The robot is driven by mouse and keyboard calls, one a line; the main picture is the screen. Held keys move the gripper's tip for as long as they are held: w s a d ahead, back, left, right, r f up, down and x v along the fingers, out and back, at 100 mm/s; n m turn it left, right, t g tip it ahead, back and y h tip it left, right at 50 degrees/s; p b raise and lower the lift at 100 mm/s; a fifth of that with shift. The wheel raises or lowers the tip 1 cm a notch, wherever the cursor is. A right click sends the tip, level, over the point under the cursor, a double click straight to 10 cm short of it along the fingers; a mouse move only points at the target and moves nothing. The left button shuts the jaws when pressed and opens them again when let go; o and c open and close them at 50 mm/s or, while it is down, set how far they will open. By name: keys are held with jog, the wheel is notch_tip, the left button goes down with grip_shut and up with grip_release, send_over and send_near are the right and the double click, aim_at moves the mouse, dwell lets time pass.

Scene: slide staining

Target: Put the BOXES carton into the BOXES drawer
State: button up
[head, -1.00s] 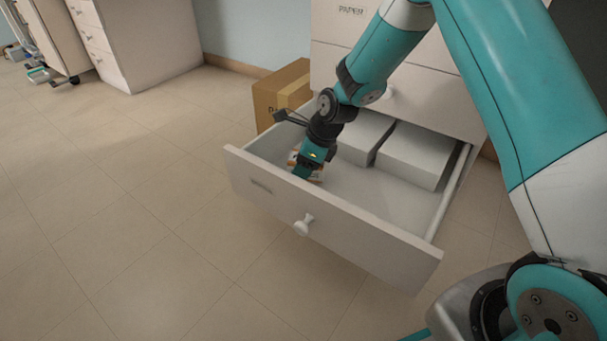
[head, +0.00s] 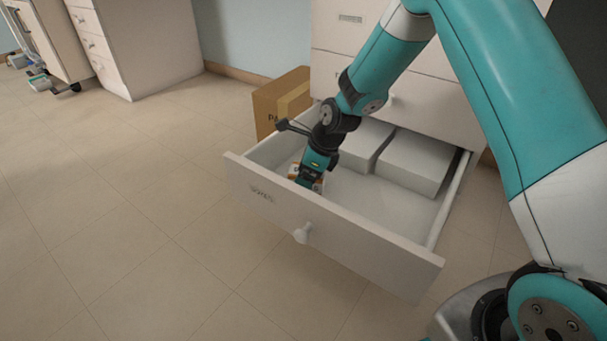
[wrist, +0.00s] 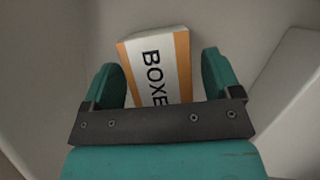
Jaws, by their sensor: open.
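The BOXES carton (wrist: 158,62), white with orange edges and black lettering, lies inside the open bottom drawer (head: 340,236), near its front left. The drawer front carries a small label that reads like BOXES. My gripper (head: 308,183) reaches down into the drawer over the carton. In the wrist view my gripper (wrist: 163,85) has its two teal fingers spread apart, one at each side of the carton, with gaps visible. In the head view the gripper hides most of the carton. I cannot tell whether the carton rests flat on the drawer floor.
Two white boxes (head: 414,160) stand at the back of the drawer. A brown cardboard box (head: 268,106) stands on the floor behind its left side. Closed drawers (head: 455,98) are above. Another white cabinet (head: 150,45) stands at the far left. The floor at left is clear.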

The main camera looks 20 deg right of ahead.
jog(key=p+v, duration=0.5)
jog(key=v, duration=0.5)
jog(key=shift+r, duration=0.45)
jog(key=s+a+r+n+g, duration=0.1)
jog(key=s+a+r+n, duration=0.2)
jog(key=s+r+n, duration=0.35)
jog(key=s+a+r+n, duration=0.3)
jog(key=s+r+n, duration=0.25)
jog(key=n, duration=0.25)
jog(key=s+r+n, duration=0.3)
jog(key=s+n, duration=0.5)
jog(key=s+a+r+n+g, duration=0.1)
jog(key=s+r+n, duration=0.2)
jog(key=s+n, duration=0.5)
jog(key=shift+s+a+r+n, duration=0.2)
jog(key=shift+s+r+n, duration=0.1)
jog(key=shift+n, duration=0.15)
